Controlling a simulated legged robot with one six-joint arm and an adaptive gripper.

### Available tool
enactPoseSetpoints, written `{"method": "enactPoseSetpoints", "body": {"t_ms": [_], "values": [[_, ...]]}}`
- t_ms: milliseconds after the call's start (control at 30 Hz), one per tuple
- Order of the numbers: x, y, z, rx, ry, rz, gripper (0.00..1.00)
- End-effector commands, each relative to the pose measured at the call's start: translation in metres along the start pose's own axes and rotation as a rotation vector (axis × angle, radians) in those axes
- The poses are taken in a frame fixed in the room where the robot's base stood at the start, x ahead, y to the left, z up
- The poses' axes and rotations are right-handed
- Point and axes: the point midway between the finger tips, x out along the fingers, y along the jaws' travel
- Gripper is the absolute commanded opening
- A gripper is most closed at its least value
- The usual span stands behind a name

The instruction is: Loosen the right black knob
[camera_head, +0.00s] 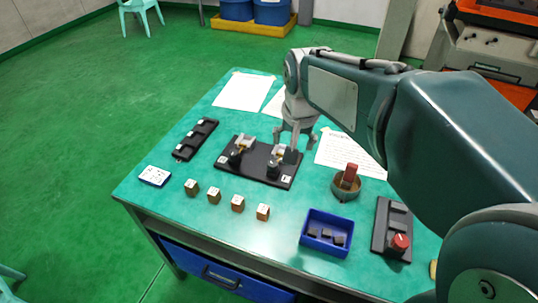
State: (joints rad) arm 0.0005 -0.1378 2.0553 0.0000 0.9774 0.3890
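A black base plate (255,174) lies on the green table and carries two metal clamp units. The left unit (244,143) has a dark knob (235,158) at its front. The right black knob (292,157) is at the right unit (279,152), near the plate's right end. My gripper (288,142) points down just over and behind the right unit, its fingers apart. It partly covers that unit. I cannot tell whether a finger touches the knob.
Several small wooden blocks (237,203) stand in front of the plate. To the right are a round bowl with a red-brown block (349,177), a blue bin (307,234) and a dark panel with a red knob (400,242). A black rack (196,138) lies left; papers (243,91) lie behind.

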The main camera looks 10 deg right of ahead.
Motion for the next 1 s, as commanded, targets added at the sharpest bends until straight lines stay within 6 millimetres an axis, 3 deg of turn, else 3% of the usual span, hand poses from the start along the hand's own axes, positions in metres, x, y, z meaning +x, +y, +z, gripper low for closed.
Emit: {"method": "enactPoseSetpoints", "body": {"t_ms": [200, 500, 700, 1000], "values": [[0.04, -0.017, -0.041, 0.121, -0.074, 0.036, 0.82], [0.107, -0.034, -0.084, 0.285, -0.16, 0.094, 0.82], [0.145, -0.041, -0.1, 0.368, -0.199, 0.128, 0.82], [0.168, -0.041, -0.1, 0.391, -0.209, 0.139, 0.82]]}}
